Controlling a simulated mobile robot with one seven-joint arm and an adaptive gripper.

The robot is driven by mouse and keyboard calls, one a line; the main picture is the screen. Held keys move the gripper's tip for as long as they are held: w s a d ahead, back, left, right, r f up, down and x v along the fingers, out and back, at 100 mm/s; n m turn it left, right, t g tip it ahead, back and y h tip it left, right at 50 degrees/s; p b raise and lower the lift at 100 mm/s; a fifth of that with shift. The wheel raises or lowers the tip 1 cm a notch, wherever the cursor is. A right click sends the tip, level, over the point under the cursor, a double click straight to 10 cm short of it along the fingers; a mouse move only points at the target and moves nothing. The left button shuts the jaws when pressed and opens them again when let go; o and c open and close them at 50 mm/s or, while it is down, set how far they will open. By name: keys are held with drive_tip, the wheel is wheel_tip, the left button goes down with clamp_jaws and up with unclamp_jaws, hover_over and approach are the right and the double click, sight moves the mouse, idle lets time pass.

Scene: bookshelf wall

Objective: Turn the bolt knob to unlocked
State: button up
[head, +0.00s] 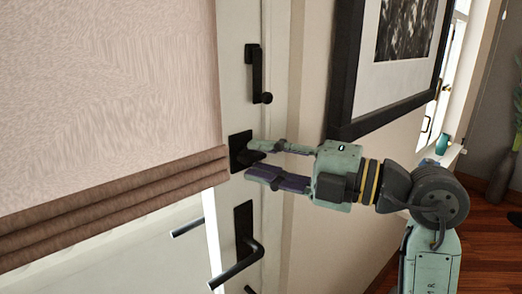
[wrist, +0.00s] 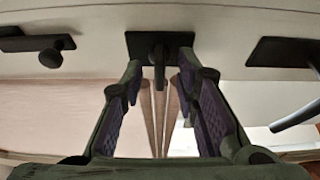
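The bolt knob (head: 240,152) is a black thumb-turn on a dark square plate, on the door's edge strip between two other black fittings. In the wrist view, the bolt knob (wrist: 159,58) is at top centre, its narrow grip pointing toward me. My gripper (head: 251,159) reaches it from the right in the head view, one finger above and one below. In the wrist view, my gripper (wrist: 160,68) is open, with the knob's grip between the fingertips and gaps on both sides. Finger contact with the plate cannot be told.
A black lever handle (head: 238,262) is below the knob, and a black latch handle (head: 256,75) above. A pinkish fabric shade (head: 105,90) covers the door glass at left. A black-framed picture (head: 345,75) hangs on the wall close above my arm.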

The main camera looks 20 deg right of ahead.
drive_tip(key=shift+w+a, duration=0.3)
drive_tip(key=shift+w, duration=0.05)
drive_tip(key=shift+c, duration=0.2)
clamp_jaws()
